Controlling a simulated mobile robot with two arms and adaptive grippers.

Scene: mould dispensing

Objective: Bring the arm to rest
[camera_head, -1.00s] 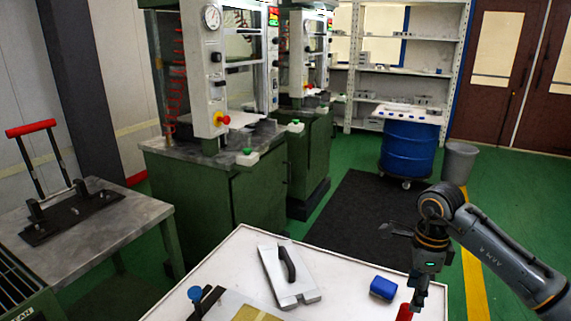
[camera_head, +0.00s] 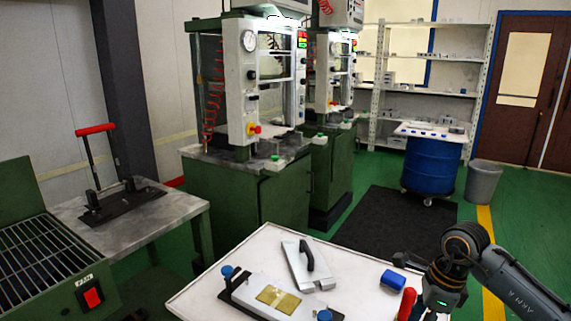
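My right arm comes in from the right and its gripper (camera_head: 428,309) points down over the right front part of the white table (camera_head: 232,249). A red upright object (camera_head: 406,304) stands just left of the gripper; I cannot tell whether they touch. The fingertips are small, dark and near the picture's bottom edge, so their opening is unclear. My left gripper is not in view.
The table also holds a blue block (camera_head: 393,281), a grey plate with a black handle (camera_head: 298,268) and a mould plate with a golden centre (camera_head: 263,293). Green presses (camera_head: 240,200) stand behind. A blue drum (camera_head: 432,168) is at the back right.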

